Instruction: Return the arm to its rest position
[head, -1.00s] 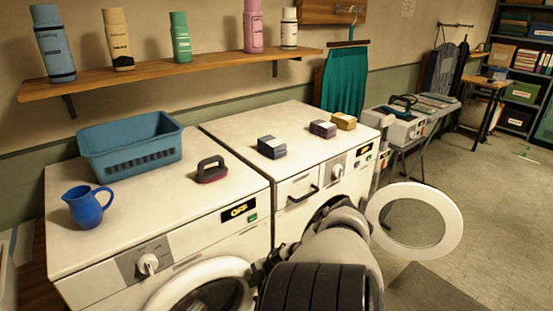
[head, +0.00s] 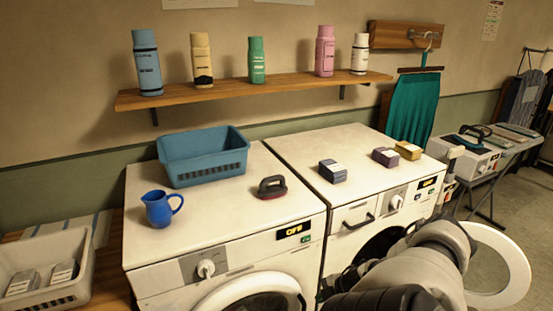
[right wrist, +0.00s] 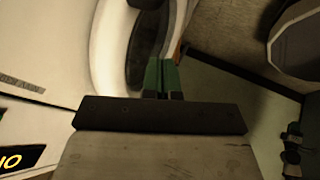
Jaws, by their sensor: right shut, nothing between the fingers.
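My right arm comes in at the lower right of the head view, in front of the right washing machine (head: 345,150). The right gripper (head: 333,284) is partly hidden by the arm and low in front of the two machines. In the right wrist view its green fingertips (right wrist: 161,76) are together, with nothing between them. Behind them there is a white machine front with a round door opening. My left gripper is not in view.
The right machine's round door (head: 512,265) hangs open beside my arm. The left washing machine (head: 150,255) bears a blue basket (head: 205,165), a blue jug (head: 160,210) and a dark-handled brush (head: 271,187). Several small boxes stand on the right machine. A grey tray (head: 85,270) is at left.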

